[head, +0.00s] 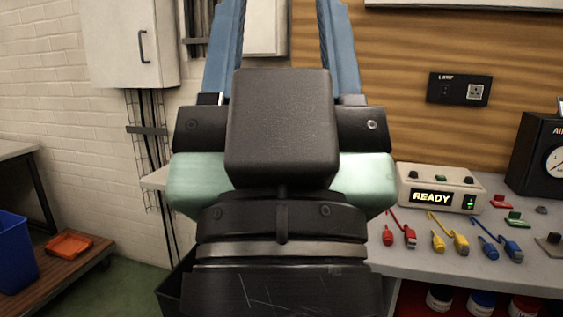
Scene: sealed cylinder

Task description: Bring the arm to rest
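My gripper (282,12) fills the middle of the head view and points up and away from the camera. Its two blue fingers stand well apart, with only the wall and a cabinet showing between them. The fingertips run out of the top edge of the picture. I see nothing held between the visible parts of the fingers. The black housing and pale green wrist of my arm hide much of the middle of the scene.
On the right, a grey workbench (430,262) carries a box reading READY (440,188), red, yellow and blue cable connectors (450,238) and a black gauge (540,155). A wall cabinet (130,45) hangs at upper left. A blue bin (14,255) and an orange tray (68,245) are at lower left.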

